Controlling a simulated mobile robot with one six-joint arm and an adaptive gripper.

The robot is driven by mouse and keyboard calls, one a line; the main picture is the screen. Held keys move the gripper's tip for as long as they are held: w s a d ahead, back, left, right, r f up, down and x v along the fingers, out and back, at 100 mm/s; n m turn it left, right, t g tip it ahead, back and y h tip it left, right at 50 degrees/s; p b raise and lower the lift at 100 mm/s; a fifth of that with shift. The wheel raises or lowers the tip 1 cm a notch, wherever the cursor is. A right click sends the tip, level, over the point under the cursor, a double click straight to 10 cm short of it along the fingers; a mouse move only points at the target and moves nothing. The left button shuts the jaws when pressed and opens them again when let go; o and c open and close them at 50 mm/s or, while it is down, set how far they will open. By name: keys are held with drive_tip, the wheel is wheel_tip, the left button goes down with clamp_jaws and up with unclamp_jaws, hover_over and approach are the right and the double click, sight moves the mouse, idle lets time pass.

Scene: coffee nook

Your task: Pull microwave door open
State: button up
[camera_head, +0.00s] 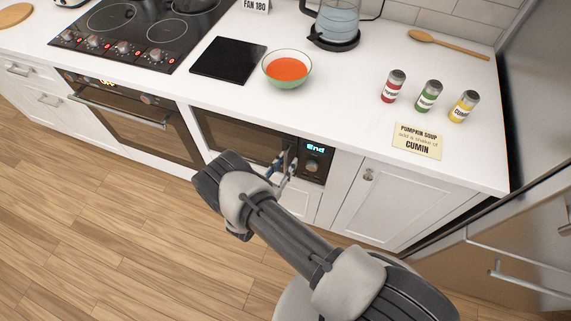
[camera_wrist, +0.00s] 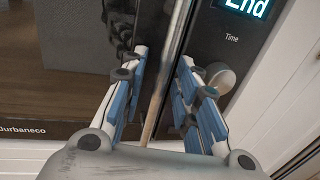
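The microwave (camera_head: 240,138) is built in under the white counter, with a dark front and a lit "End" display (camera_head: 316,148). Its door looks closed. The upright door handle (camera_wrist: 172,60) is a dark metal bar at the door's right edge, beside the control panel. My gripper (camera_head: 282,166) is in front of the handle, low on it. In the wrist view its blue-padded fingers (camera_wrist: 163,58) stand apart, one on each side of the handle, with gaps showing. My gripper looks open; contact with the bar cannot be made out.
A green bowl of orange soup (camera_head: 287,69) stands on the counter above the microwave, near a black mat (camera_head: 228,61). Several spice jars and a card (camera_head: 418,142) are farther right. A steel fridge (camera_head: 545,240) stands at right. The wooden floor at left is clear.

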drive_tip(key=shift+c, duration=0.4)
clamp_jaws()
